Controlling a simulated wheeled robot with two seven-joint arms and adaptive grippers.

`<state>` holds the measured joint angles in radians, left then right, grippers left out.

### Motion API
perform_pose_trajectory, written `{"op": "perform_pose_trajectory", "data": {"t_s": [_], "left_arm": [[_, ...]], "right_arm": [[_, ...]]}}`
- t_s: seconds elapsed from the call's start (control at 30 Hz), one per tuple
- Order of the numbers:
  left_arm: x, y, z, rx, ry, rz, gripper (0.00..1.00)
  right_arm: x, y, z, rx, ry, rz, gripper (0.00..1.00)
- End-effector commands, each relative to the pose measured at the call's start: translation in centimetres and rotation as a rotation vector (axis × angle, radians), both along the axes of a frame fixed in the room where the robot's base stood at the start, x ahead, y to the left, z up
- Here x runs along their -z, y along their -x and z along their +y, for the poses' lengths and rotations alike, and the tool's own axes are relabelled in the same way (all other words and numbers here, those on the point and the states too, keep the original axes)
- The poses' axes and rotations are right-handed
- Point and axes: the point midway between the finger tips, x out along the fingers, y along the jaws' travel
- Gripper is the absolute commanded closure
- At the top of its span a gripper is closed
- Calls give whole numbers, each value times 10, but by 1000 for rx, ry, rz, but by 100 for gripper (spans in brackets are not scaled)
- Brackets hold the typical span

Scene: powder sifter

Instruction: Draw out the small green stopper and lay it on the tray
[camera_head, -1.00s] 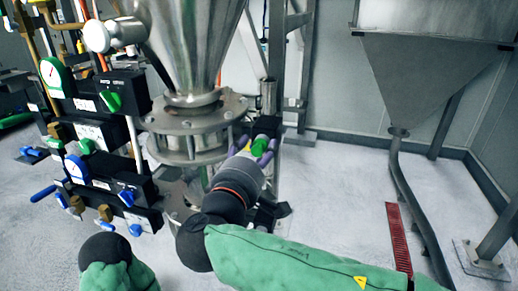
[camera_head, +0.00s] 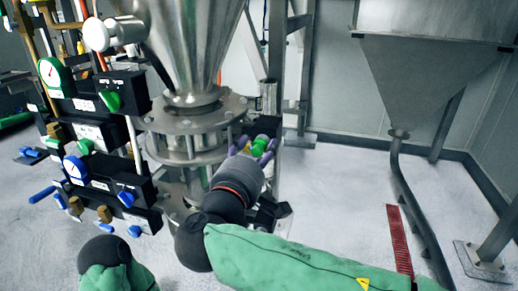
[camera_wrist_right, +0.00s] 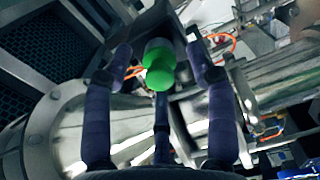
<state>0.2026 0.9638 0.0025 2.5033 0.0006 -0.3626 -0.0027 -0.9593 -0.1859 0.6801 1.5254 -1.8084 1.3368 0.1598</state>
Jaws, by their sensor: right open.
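The small green stopper (camera_head: 259,148) shows beside the steel flange in the head view. In the wrist view the open gripper (camera_wrist_right: 160,62) has one finger on each side, with visible gaps, and a third below. Whether that third finger touches the stopper is hard to tell. My left gripper is out of view. I cannot make out the tray.
A steel hopper with a bolted flange (camera_head: 190,122) stands close to the left of my right gripper. Valve blocks with gauges (camera_head: 90,135) crowd the left. A second hopper (camera_head: 425,75) stands at the right. The floor (camera_head: 335,195) between is mostly clear.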

Motion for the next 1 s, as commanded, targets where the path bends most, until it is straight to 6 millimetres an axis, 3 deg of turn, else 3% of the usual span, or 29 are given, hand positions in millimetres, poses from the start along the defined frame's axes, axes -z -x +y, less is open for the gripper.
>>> {"op": "perform_pose_trajectory", "data": {"t_s": [0.97, 1.0], "left_arm": [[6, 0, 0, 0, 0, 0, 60], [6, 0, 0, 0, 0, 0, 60]], "right_arm": [[0, 0, 0, 0, 0, 0, 43], [0, 0, 0, 0, 0, 0, 52]]}}
